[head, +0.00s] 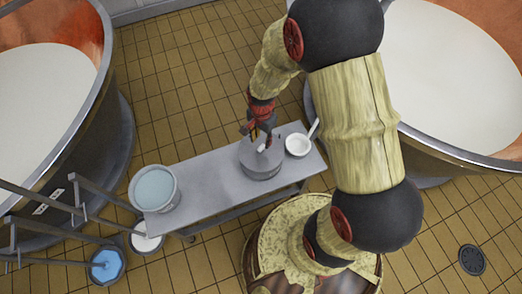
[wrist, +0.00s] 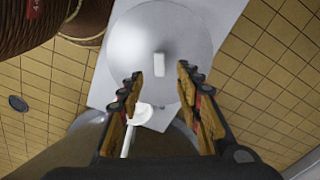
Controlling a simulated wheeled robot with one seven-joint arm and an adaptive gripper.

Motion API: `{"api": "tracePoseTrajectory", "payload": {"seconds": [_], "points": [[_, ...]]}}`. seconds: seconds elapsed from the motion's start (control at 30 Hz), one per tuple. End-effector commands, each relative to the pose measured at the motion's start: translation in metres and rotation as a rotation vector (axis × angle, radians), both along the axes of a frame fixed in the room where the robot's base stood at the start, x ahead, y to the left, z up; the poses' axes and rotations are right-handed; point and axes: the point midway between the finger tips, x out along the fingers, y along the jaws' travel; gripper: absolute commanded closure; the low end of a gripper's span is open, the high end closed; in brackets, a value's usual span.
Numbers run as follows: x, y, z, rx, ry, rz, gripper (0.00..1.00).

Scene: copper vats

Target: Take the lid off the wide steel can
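The wide steel can (head: 262,175) stands on the metal table, right of its middle. Its grey round lid (head: 250,157) is on top; in the wrist view the lid (wrist: 185,35) fills the upper middle, with a pale block-shaped handle (wrist: 159,66) at its centre. My gripper (head: 262,134) is over the lid in the head view and partly hides it. In the wrist view my gripper (wrist: 159,78) is open, with the handle between and slightly beyond the fingertips. Nothing is held. The gap in height between fingertips and handle is hard to tell.
A white ladle or pan (head: 298,145) lies right of the can. A steel bucket (head: 155,188) of pale liquid stands at the table's (head: 207,175) left end. Blue (head: 107,264) and white (head: 146,240) buckets stand on the floor. Large copper vats (head: 455,80) flank the table.

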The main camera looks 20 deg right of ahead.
Motion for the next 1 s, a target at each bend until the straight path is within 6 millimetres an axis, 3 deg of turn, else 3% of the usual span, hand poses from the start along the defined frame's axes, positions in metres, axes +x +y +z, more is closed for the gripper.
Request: {"api": "tracePoseTrajectory", "payload": {"seconds": [0.43, 0.67, 1.0], "points": [[-0.001, 0.003, -0.052, 0.000, -0.002, 0.001, 0.65], [-0.001, 0.003, -0.051, 0.001, -0.003, 0.002, 0.65], [-0.001, 0.003, -0.051, 0.000, -0.002, 0.002, 0.84]]}}
